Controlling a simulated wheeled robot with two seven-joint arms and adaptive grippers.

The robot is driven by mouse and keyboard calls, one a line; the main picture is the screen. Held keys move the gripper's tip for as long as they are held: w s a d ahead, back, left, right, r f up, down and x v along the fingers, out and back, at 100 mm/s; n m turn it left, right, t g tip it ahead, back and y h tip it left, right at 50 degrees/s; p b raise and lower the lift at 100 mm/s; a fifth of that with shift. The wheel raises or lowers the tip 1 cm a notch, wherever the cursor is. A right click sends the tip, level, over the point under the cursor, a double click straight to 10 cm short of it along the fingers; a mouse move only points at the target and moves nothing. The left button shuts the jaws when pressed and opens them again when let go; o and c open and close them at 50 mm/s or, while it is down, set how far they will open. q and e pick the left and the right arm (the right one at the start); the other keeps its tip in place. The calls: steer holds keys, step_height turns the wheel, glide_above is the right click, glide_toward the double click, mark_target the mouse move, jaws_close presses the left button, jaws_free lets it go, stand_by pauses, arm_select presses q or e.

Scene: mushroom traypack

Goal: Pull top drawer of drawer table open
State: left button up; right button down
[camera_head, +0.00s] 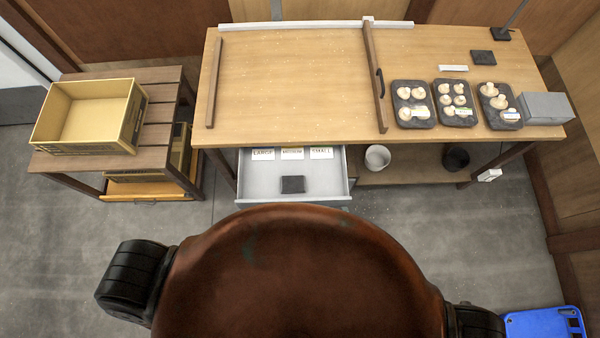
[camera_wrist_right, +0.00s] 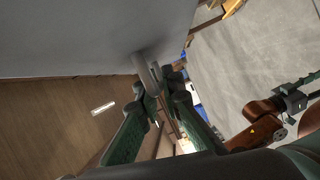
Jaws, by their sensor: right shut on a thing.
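The top drawer (camera_head: 290,188) is grey and stands pulled out below the left part of the wooden drawer table (camera_head: 290,80). Its inside shows in the head view, with paper labels reading LARGE, MEDIUM and SMALL (camera_head: 292,154) and a small dark block (camera_head: 292,184). In the right wrist view, a plain grey drawer front (camera_wrist_right: 80,35) fills the upper left. My right gripper (camera_wrist_right: 163,88), with green fingers, is shut on the grey drawer handle (camera_wrist_right: 145,70). It is hidden from the head view.
Mushroom trays (camera_head: 457,103) and a grey box (camera_head: 546,108) stand on the table's right side. A slatted side table (camera_head: 163,120) with a yellow crate (camera_head: 125,145) stands to the left. White (camera_head: 377,157) and black bins sit below the table. A blue object (camera_head: 545,323) lies at lower right.

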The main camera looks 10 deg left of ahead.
steer(key=shift+s+d, duration=0.15)
steer(key=shift+s, duration=0.15)
steer(key=c, duration=2.1)
jaws_free()
steer(key=s+d+r, duration=0.1)
steer(key=s+d, duration=0.1)
steer(key=d, duration=0.9)
steer(key=shift+d, duration=0.35)
